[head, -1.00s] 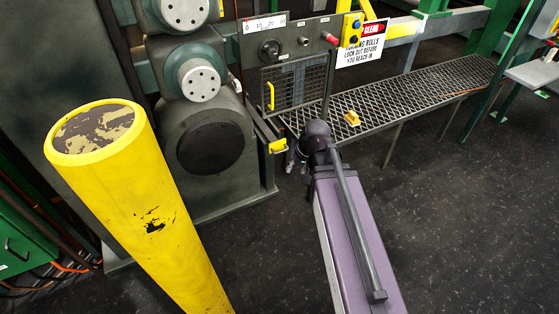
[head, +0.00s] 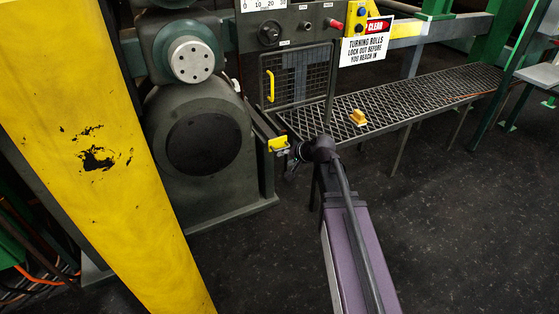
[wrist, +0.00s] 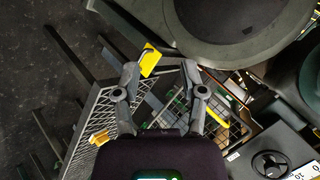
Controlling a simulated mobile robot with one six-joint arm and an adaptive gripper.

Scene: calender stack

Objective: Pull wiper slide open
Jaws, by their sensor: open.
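A yellow pull tab (head: 278,144), likely the wiper slide's handle, sits at the end of a dark bar beside the rolls. My gripper (head: 293,163) is just below and right of it in the head view, mostly hidden by my wrist. In the wrist view my gripper (wrist: 161,72) is open, its two fingers apart. I cannot tell whether finger and tab touch. Nothing is held.
A mesh guard with a yellow handle (head: 271,86) is behind the tab. A grated walkway (head: 425,95) runs right, carrying a small yellow block (head: 358,117). A warning sign (head: 366,42) hangs above it. Dark floor at right is clear.

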